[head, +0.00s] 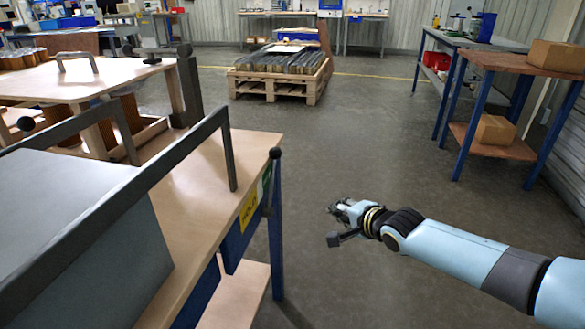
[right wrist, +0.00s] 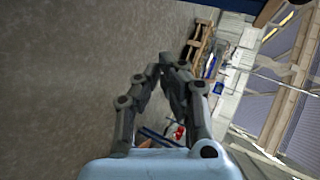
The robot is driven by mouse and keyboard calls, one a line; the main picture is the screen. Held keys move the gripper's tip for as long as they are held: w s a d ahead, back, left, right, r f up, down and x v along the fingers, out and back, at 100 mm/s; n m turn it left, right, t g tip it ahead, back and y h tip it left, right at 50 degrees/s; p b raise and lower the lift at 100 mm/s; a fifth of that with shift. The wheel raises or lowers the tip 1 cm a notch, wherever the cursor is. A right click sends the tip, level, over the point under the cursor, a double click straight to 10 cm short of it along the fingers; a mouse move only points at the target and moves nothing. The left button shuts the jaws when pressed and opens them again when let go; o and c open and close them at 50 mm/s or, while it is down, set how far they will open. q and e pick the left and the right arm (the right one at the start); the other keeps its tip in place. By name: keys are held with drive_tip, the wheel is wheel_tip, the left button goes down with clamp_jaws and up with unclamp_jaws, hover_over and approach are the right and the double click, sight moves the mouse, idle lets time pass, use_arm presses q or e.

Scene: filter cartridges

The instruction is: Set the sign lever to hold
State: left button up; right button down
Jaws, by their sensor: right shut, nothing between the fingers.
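The sign lever (head: 271,185) is a dark rod with a round black knob on top, at the near right end of the workbench. It stands close to upright. Behind it on the bench end is a sign with a yellow field (head: 248,211) and a green field (head: 265,178); the lettering is too small to read surely. My right gripper (head: 335,207) is to the right of the lever, apart from it, over open floor. Its fingers are closed together and empty, as the right wrist view (right wrist: 167,64) also shows. My left gripper is not in view.
The wooden workbench (head: 205,185) carries a grey box (head: 85,235) and a dark frame bar (head: 231,150) near the lever. A pallet (head: 270,86) stands at the back, and a blue-legged table (head: 500,62) with cardboard boxes at right. The floor between is clear.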

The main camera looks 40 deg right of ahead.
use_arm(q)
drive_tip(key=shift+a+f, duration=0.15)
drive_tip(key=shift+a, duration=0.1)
use_arm(e)
drive_tip(key=w+r+m+t, duration=0.2)
drive_tip(key=w+r, duration=0.4)
drive_tip(key=r, duration=0.5)
drive_tip(key=shift+a+m+t+y, duration=0.15)
drive_tip(key=shift+m+t+y, duration=0.2)
drive_tip(key=shift+m, duration=0.55)
drive_tip(key=shift+f, duration=0.1)
drive_tip(key=a+f+b+x, duration=0.1)
drive_tip(key=b+x, duration=0.9)
use_arm(q)
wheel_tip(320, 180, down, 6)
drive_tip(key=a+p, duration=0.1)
drive_tip(key=p, duration=0.1)
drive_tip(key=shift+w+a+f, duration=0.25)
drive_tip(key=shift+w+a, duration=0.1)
use_arm(e)
drive_tip(key=a+r, duration=0.2)
drive_tip(key=shift+s+a+r, duration=0.1)
drive_tip(key=shift+s+a, duration=0.25)
drive_tip(key=shift+s, duration=0.05)
